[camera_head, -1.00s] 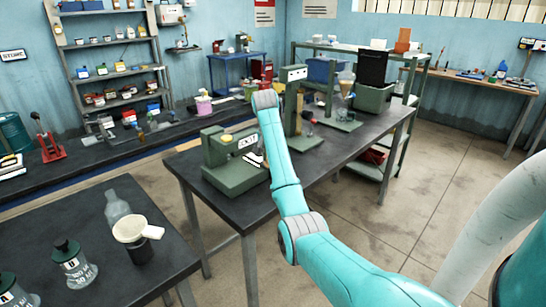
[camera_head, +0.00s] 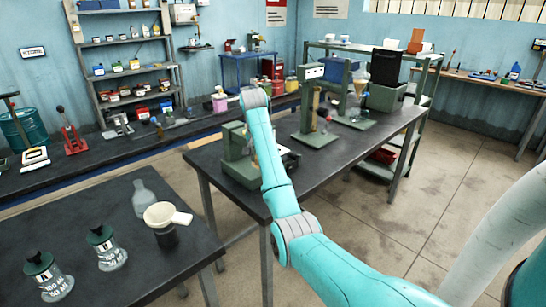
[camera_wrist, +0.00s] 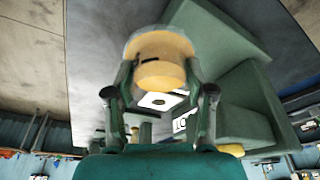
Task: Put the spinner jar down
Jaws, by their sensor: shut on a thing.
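In the wrist view, my gripper (camera_wrist: 160,76) is shut on a clear round jar, the spinner jar (camera_wrist: 160,50), with pale yellow-orange contents. Both fingers press on its sides, and it appears raised over the dark table. A green machine (camera_wrist: 240,85) stands just right of the jar in the wrist view. In the head view this machine (camera_head: 236,165) sits on the near end of the middle dark table (camera_head: 342,151), partly covered by my arm. The gripper and the jar are hidden behind my arm there.
Lettered glass bottles (camera_head: 105,248), a clear bottle (camera_head: 146,200) and a cream handled cup (camera_head: 160,212) on a dark base stand on the near-left table (camera_head: 70,225). Green stands (camera_head: 315,110) occupy the middle table farther back. Open floor lies to the right.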

